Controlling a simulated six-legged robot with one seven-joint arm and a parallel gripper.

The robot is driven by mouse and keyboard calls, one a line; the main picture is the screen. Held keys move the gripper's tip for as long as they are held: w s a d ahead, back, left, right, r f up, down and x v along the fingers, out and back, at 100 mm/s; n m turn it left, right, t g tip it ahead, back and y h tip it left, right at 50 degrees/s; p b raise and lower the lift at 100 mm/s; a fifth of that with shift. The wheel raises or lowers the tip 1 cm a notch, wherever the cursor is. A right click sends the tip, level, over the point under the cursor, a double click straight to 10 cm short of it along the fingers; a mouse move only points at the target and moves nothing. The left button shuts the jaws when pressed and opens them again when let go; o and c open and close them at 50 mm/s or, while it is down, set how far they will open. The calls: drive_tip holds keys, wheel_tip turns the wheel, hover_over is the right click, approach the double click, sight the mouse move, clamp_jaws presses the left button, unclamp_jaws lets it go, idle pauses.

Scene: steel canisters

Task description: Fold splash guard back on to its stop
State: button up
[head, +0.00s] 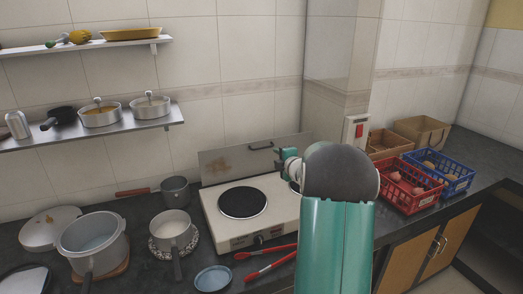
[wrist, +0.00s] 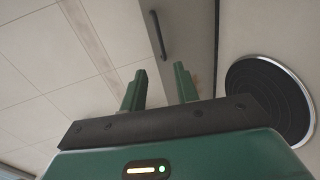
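The splash guard (head: 228,165) is a grey metal panel with a brown stain, standing up along the back edge of the white two-plate stove (head: 225,228). A dark bar handle (head: 261,146) sits near its top edge, towards the right. In the wrist view the guard (wrist: 180,25) and its handle (wrist: 158,36) lie beyond my fingertips. My gripper (wrist: 158,82) is open, with nothing between its green fingers, and looks apart from the handle. In the head view my arm hides most of the gripper and the stove's right side. Whether the guard touches a stop cannot be seen.
A black hot plate (head: 243,202) lies in front of the guard. A small pot (head: 175,191) stands left of the stove, and red-handled tools (head: 268,262) lie in front. Red (head: 408,187) and blue (head: 440,170) baskets stand right. A shelf (head: 85,134) holds pots.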

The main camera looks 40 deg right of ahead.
drive_tip(key=x, duration=1.4)
drive_tip(key=shift+f, duration=0.1)
clamp_jaws()
